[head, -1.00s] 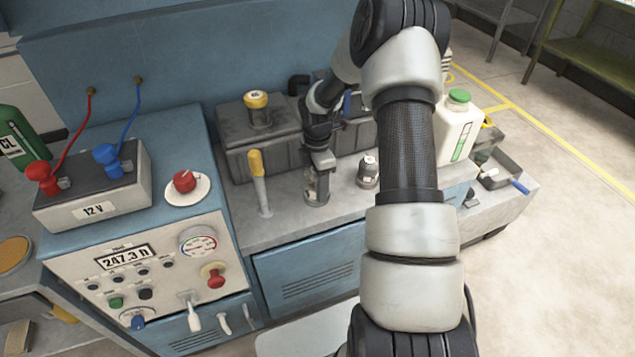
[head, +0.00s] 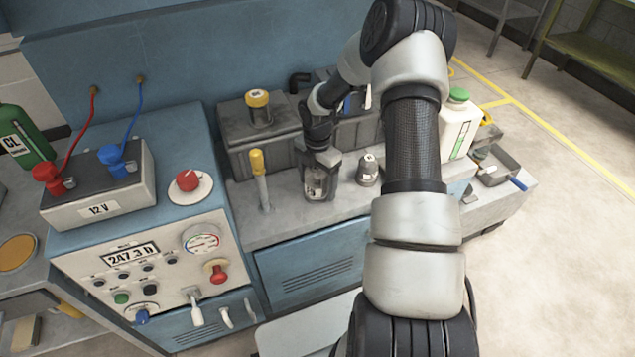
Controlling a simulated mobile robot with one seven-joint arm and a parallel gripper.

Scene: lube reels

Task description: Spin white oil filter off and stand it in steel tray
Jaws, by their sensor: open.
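My gripper (head: 319,190) points down at the grey bench top, between the yellow-topped post and a small canister. It is open; its fingers hide what may stand between or behind them. The small grey canister (head: 368,172) with a pale top and dark mark stands upright just right of my gripper, apart from it. I see no clearly white filter and cannot tell whether this canister is the one. A shallow grey metal tray (head: 514,160) lies at the right end of the bench, with a blue-handled tool at its edge.
A yellow-topped post (head: 260,178) stands close left of my gripper. A dark grey housing (head: 262,138) with a yellow cap is behind. A white jug (head: 457,130) with a green cap stands right, partly behind my arm. The control cabinet (head: 160,255) is at left.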

